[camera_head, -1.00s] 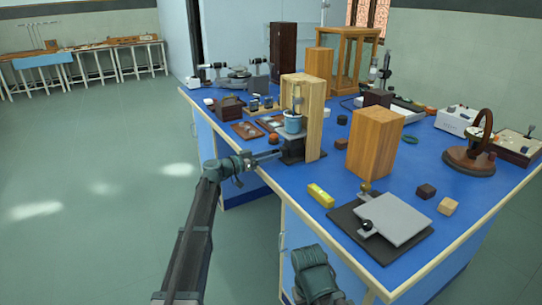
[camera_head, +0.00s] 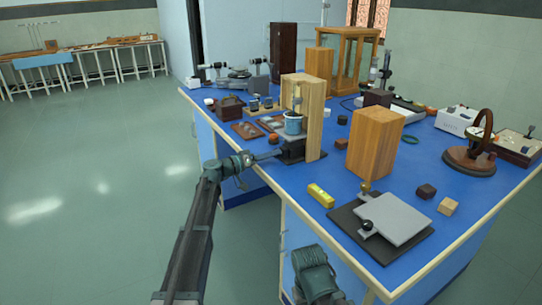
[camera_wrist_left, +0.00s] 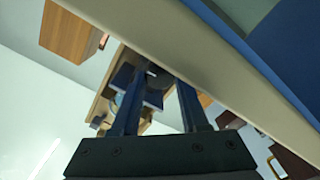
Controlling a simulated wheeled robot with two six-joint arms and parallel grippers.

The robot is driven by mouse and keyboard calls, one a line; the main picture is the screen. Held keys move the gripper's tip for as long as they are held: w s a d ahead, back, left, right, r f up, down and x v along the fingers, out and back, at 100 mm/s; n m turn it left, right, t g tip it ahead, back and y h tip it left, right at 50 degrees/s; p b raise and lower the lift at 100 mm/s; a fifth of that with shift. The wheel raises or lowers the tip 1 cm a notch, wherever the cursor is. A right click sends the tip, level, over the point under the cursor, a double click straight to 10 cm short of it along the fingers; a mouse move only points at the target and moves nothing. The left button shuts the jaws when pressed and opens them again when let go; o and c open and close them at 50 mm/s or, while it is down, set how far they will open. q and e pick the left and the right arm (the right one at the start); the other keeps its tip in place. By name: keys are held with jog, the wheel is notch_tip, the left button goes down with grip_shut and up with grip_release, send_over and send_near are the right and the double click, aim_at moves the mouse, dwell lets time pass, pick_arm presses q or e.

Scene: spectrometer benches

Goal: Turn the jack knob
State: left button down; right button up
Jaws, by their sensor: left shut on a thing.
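A lab jack (camera_head: 291,151) stands near the table's left edge, inside a wooden stand (camera_head: 314,120). A blue beaker (camera_head: 293,124) sits above it. My left gripper (camera_head: 277,154) reaches in from the left at the jack's side, its fingertips at the jack knob, which is too small to see in the head view.
A second jack with a grey plate (camera_head: 402,217) lies at the front of the blue table (camera_head: 300,215). The table's pale edge (camera_wrist_left: 165,35) runs close by my left gripper.

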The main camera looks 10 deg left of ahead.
dwell(0.3)
pick_arm(q)
jog(key=shift+c, duration=2.1)
grip_release()
jog(key=shift+a, duration=0.1)
jog(key=v, duration=1.3)
jog(key=shift+s+a, duration=0.25)
jog(key=shift+a, duration=0.05)
